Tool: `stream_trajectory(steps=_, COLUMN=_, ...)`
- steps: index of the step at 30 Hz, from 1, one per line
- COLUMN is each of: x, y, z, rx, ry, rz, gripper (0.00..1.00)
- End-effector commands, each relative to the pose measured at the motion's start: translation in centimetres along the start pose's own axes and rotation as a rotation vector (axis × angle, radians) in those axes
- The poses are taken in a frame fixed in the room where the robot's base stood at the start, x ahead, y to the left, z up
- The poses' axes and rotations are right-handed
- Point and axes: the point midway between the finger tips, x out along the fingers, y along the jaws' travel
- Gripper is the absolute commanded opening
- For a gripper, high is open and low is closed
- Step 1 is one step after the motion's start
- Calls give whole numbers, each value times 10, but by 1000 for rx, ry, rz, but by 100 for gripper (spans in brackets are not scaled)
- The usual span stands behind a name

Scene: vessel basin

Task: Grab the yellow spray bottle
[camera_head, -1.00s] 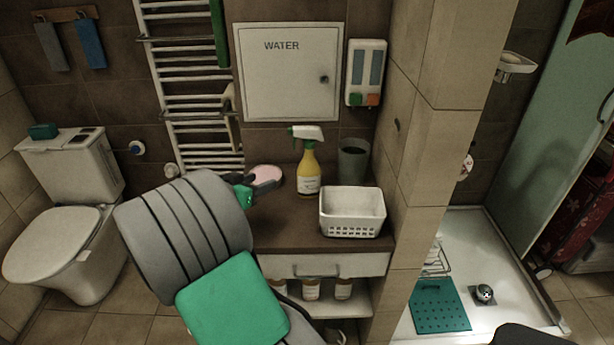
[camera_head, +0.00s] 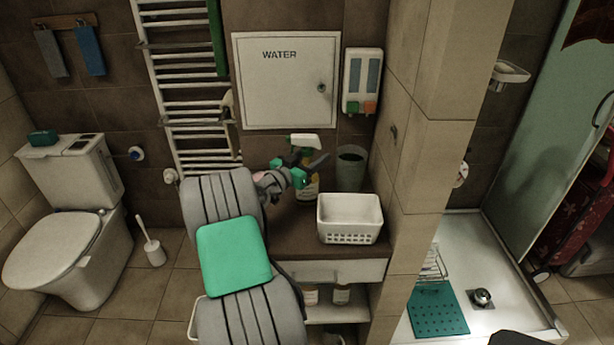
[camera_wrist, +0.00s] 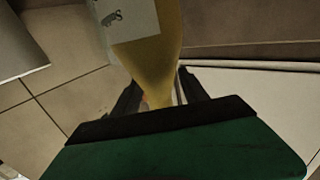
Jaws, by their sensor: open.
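The yellow spray bottle (camera_head: 309,190) stands on the brown counter (camera_head: 283,236), with its white spray head (camera_head: 304,139) showing above my gripper. My gripper (camera_head: 304,166) is at the bottle's upper part and hides much of it in the head view. In the wrist view the yellow bottle (camera_wrist: 155,58) lies between the two dark fingers of my gripper (camera_wrist: 160,88), with a white label at the top edge. The fingers are open around its narrow part. Whether either finger touches it I cannot tell.
A white basket (camera_head: 350,220) stands to the right of the bottle on the counter. A dark grey cup (camera_head: 351,168) stands close behind on the right. A white water panel (camera_head: 287,82) and a soap dispenser (camera_head: 362,80) are on the wall behind.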

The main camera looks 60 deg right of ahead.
Motion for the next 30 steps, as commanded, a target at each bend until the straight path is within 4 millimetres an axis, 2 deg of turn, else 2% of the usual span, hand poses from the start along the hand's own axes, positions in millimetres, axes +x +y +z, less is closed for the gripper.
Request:
stream_trajectory(steps=5, x=0, y=0, z=0, rx=0, ry=0, rz=-1, gripper=50)
stream_trajectory(steps=23, x=-1, y=-1, z=0, rx=0, ry=0, rz=-1, gripper=1)
stream_trajectory(steps=30, x=-1, y=-1, z=0, rx=1, ry=0, rz=-1, gripper=0)
